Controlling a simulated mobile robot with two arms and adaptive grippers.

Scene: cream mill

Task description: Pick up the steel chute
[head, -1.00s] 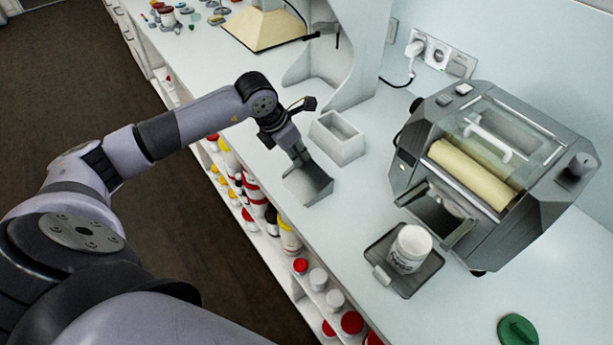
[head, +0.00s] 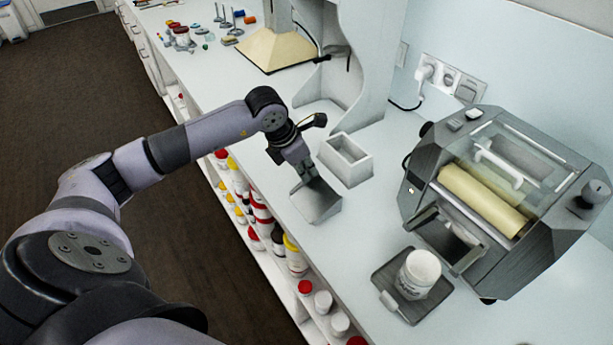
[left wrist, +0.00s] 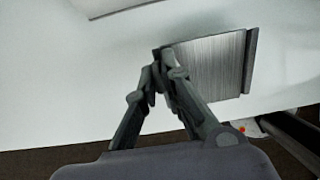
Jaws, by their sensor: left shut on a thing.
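The steel chute (head: 316,203) is a grey, scoop-like sheet-metal piece near the front edge of the white counter. My left gripper (head: 305,176) is shut on the chute's near-arm end. In the left wrist view the brushed flat face of the chute (left wrist: 212,62) extends to the right from my left gripper (left wrist: 168,62), with a raised dark side edge. The fingertips meet at the chute's corner. I cannot tell whether the chute touches the counter or is slightly above it. My right gripper is not in view.
A white open box (head: 346,160) stands just right of the chute. The mill (head: 500,205) with cream rollers is further right, with a white jar (head: 418,274) on a dark tray (head: 385,283) before it. Bottles (head: 295,257) fill the shelf below the counter edge.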

